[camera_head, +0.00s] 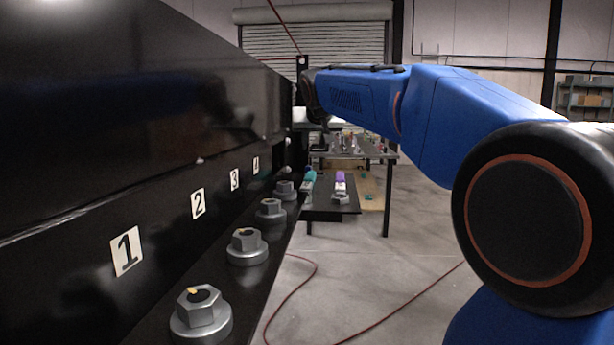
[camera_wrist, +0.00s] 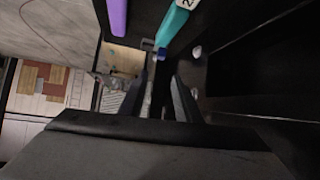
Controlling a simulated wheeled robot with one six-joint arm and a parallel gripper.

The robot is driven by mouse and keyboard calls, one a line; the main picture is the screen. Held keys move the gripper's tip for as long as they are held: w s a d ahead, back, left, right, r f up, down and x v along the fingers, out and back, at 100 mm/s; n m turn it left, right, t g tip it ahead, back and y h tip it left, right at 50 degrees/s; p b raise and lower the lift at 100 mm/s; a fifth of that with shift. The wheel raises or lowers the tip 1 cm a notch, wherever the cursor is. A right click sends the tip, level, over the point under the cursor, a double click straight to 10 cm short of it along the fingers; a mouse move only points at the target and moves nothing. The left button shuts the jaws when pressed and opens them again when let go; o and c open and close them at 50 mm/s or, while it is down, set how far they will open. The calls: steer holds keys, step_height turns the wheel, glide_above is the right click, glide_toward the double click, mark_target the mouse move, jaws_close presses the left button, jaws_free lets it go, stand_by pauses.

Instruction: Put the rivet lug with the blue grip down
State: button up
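In the wrist view, the two dark fingers of my gripper (camera_wrist: 161,82) stand apart with a narrow gap. A small blue patch (camera_wrist: 162,55) shows just beyond the gap. I cannot tell whether it is a blue grip between the fingers or part of another tool. A teal grip (camera_wrist: 177,23) marked with a number lies just past the fingertips, and a purple grip (camera_wrist: 117,17) lies to its left. In the head view, the teal grip (camera_head: 309,176) and the purple grip (camera_head: 340,177) are at the low dark shelf. The gripper is not clearly visible there.
Several grey hex lugs sit on the dark ledge (camera_head: 285,253) along the black machine, beside labels numbered from 1 (camera_head: 126,251). A table (camera_head: 352,153) with small items stands farther back. Red hoses (camera_head: 315,268) lie on the open floor at right.

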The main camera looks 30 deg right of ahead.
steer(key=x, duration=1.6)
steer(key=shift+a+f, duration=0.1)
steer(key=shift+f, duration=0.15)
jaws_close()
